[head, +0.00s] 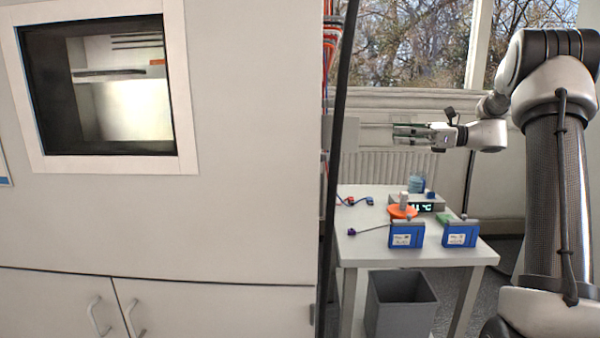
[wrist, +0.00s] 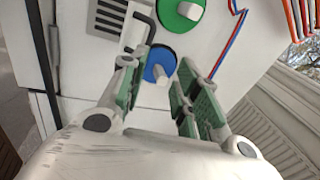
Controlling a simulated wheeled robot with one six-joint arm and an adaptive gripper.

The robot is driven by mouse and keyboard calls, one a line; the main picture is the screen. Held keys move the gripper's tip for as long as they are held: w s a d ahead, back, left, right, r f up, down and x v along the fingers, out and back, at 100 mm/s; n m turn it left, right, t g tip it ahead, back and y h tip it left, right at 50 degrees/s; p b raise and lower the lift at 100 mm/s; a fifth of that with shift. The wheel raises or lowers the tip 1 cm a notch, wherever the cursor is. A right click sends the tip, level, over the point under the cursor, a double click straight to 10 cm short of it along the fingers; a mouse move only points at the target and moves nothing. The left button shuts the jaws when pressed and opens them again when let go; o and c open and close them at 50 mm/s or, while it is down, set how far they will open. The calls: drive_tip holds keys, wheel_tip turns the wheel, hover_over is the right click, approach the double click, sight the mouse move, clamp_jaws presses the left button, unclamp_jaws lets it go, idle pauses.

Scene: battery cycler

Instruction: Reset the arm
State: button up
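My gripper (head: 398,134) is raised at the right in the head view, above the small table and pointing left toward the tall cabinet. In the wrist view my gripper (wrist: 160,92) has its two green-padded fingers apart, with nothing held between them. A blue disc with a white knob (wrist: 158,68) shows beyond the gap on a white panel; I cannot tell how far off it is. My arm stretches from the right edge and bends at the top.
A grey bin (head: 400,303) stands below. A large cabinet (head: 250,130) with a window fills the left. A green disc (wrist: 178,14) and cables show in the wrist view.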

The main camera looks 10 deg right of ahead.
drive_tip(key=s+d+f+n+g+h, duration=0.1)
drive_tip(key=s+f+n+g+h, duration=0.2)
drive_tip(key=s+f+n+h, duration=0.65)
drive_tip(key=s+a+n+t+h, duration=0.1)
drive_tip(key=s+n+h, duration=0.6)
drive_tip(key=s, duration=2.2)
drive_tip(key=a+n, duration=0.1)
drive_tip(key=n, duration=0.3)
drive_tip(key=shift+a+f, duration=0.15)
drive_tip(key=shift+a, duration=0.25)
drive_tip(key=shift+n, duration=0.25)
